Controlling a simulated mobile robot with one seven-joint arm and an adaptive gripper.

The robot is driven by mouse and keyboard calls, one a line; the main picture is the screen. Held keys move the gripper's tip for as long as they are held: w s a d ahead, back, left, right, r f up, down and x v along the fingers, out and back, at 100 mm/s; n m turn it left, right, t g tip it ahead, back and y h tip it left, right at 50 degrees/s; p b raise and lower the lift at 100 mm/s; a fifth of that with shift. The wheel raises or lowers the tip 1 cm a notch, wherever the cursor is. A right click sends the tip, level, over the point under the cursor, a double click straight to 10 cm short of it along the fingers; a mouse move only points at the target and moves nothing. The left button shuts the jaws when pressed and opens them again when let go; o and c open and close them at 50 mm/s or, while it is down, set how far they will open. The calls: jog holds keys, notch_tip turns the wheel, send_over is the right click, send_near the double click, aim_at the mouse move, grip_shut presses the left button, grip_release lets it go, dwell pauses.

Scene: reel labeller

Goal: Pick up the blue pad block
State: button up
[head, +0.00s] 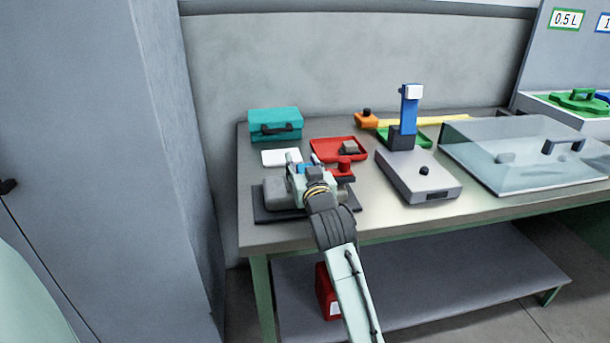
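Small bits of blue (316,159) show right beside the end of my arm, above the near left part of the table. They may be the blue pad block, but most of the shape is hidden and I cannot tell what it rests on. My gripper (302,166) is over the dark mat (262,208), at or just in front of the blue. Its fingers are too small and covered to tell whether they are open or shut, or whether they touch the blue.
A grey device (283,192) sits on the mat, with a red knob (344,164) to the right. Behind are a white pad (281,157), teal case (275,124) and red tray (327,146). A blue-posted stand (420,178) and clear cover (525,160) fill the right.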

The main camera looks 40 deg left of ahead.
jog(key=shift+w+d, duration=0.2)
jog(key=shift+w, duration=0.05)
jog(key=c, duration=0.6)
jog(key=shift+r, duration=0.2)
